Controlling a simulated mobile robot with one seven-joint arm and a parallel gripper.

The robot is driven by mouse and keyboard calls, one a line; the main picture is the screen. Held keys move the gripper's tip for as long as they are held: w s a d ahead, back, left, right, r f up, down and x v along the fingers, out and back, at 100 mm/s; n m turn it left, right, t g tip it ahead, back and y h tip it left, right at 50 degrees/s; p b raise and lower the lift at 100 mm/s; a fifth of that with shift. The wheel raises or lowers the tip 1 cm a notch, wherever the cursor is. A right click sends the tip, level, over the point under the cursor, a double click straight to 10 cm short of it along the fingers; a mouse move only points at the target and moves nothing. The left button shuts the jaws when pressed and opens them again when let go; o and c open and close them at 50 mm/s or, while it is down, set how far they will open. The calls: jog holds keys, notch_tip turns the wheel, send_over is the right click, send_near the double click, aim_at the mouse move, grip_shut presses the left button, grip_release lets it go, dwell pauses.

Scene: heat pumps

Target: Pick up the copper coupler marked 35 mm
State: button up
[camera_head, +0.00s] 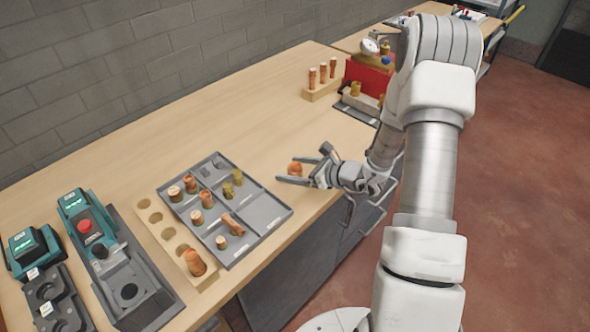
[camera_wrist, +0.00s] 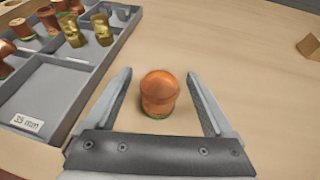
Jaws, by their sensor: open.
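A copper coupler (camera_wrist: 159,93) stands upright on the bare bench top, with a green band at its base. In the wrist view it sits between the two open fingers of my gripper (camera_wrist: 160,98), with a gap on each side. No size mark is readable on it. The same coupler shows in the head view (camera_head: 295,168), at the fingers of my gripper (camera_head: 296,178). A label reading "35 mm" (camera_wrist: 27,122) is on the near edge of an empty compartment of the grey tray (camera_wrist: 75,100).
The grey tray (camera_head: 262,222) holds several copper and brass fittings. A wooden block with holes (camera_head: 150,228) and a press tool (camera_head: 100,240) are to the left. A wooden stand with copper fittings (camera_head: 320,88) and a red box (camera_head: 370,78) are farther back. Bench between is clear.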

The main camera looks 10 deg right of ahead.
jog(key=shift+x, duration=1.15)
grip_shut()
